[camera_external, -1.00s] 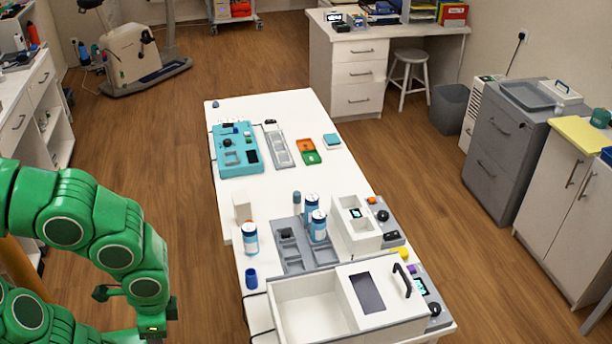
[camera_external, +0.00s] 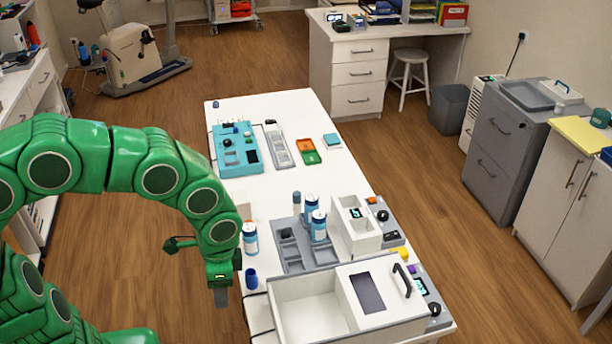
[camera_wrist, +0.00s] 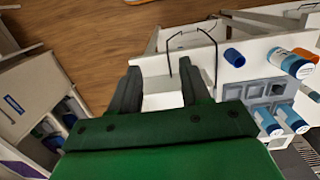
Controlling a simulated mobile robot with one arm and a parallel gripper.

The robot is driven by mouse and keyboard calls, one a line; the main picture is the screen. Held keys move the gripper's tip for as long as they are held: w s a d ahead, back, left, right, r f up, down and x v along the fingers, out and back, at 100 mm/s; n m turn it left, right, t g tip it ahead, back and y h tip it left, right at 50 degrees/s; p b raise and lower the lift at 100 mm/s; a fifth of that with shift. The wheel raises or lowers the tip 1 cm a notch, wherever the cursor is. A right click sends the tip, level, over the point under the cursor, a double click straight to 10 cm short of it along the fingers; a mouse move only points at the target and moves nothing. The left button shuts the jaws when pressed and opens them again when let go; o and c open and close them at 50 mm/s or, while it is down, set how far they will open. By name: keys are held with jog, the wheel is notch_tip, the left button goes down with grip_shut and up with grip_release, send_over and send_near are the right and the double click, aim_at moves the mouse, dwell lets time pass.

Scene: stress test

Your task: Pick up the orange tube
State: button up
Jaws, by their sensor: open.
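I cannot make out a clear orange tube. In the wrist view an orange shape (camera_wrist: 307,55) shows at the right edge beside a blue and white bottle (camera_wrist: 290,62); its full form is unclear. My gripper (camera_external: 221,298) hangs beside the table's near left edge, left of a blue cup (camera_external: 251,279). In the wrist view my gripper (camera_wrist: 157,70) is open, with nothing between its fingers.
Blue and white bottles (camera_external: 318,232) stand at a grey tray (camera_external: 292,263). A large white bin (camera_external: 300,310) with a lidded part fills the near end. A teal tray (camera_external: 228,165) sits farther back. The table's middle (camera_external: 270,195) is mostly clear.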

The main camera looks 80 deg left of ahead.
jog(key=w+a+f, duration=0.2)
jog(key=w+a, duration=0.2)
jog(key=a, duration=0.4)
jog(key=w+a+f+t, duration=0.1)
jog(key=w+a+f, duration=0.15)
jog(key=a, duration=0.45)
jog(key=w+a+f, duration=0.1)
jog(key=w+a, duration=0.4)
jog(key=a, duration=0.3)
jog(key=shift+s+a+f, duration=0.1)
jog(key=shift+a+f, duration=1.05)
jog(key=shift+a, duration=0.65)
jog(key=shift+s+a+f, duration=0.15)
jog(key=shift+a+f, duration=1)
jog(key=shift+a, duration=0.7)
jog(key=shift+s+a+f, duration=0.1)
jog(key=shift+a+f, duration=1.05)
jog(key=shift+a, duration=0.65)
jog(key=shift+s+f, duration=0.2)
jog(key=shift+f, duration=1.1)
jog(key=shift+s+f, duration=0.2)
jog(key=shift+f, duration=1.05)
jog(key=c, duration=0.8)
jog(key=shift+r, duration=0.1)
